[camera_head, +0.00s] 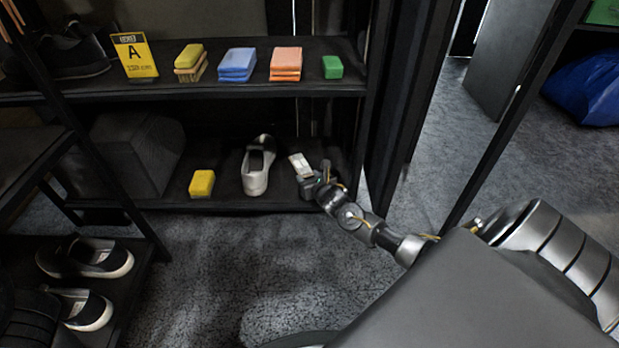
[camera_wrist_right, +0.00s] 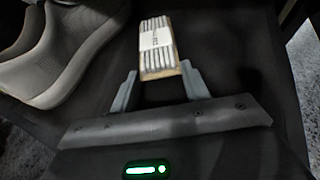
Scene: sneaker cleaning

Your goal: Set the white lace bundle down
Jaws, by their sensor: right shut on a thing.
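The white lace bundle (camera_head: 300,164) is at the lower shelf, just right of the sneaker, in the head view. In the right wrist view the lace bundle (camera_wrist_right: 157,46) shows white strands with a paper band. My right gripper (camera_head: 312,180) is shut on its near end; the fingers sit on either side of it in the right wrist view (camera_wrist_right: 160,84). I cannot tell whether the bundle touches the shelf. My left gripper is not in view.
A yellow block (camera_head: 202,183) lies on the lower shelf (camera_head: 225,203) left of the sneaker. A dark upright post stands right of my gripper.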

